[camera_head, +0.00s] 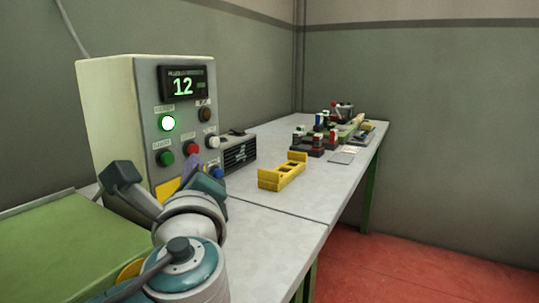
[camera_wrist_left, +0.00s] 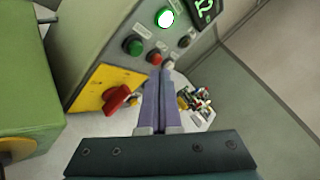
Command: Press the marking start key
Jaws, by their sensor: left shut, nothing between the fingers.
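A beige control box (camera_head: 110,100) with a grey front panel stands on the left. Its display (camera_head: 183,84) reads 12. Below it are a brightly lit green light (camera_head: 168,123), a dark green button (camera_head: 166,158), a red button (camera_head: 192,149), a white button (camera_head: 212,142) and a blue button (camera_head: 218,172). The labels are too small to read, so I cannot tell which is the marking start key. My left gripper (camera_head: 194,160) is shut and empty in front of the lower panel. In the left wrist view its purple fingers (camera_wrist_left: 163,80) lie together, tips near the white button; contact is unclear.
A red rotary switch (camera_wrist_left: 117,98) sits on a yellow plate on the panel, left of the fingers. A yellow holder (camera_head: 282,178) stands on the grey table (camera_head: 270,215). A dark box (camera_head: 240,154) is beside the panel. Several small items (camera_head: 325,140) stand farther back.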

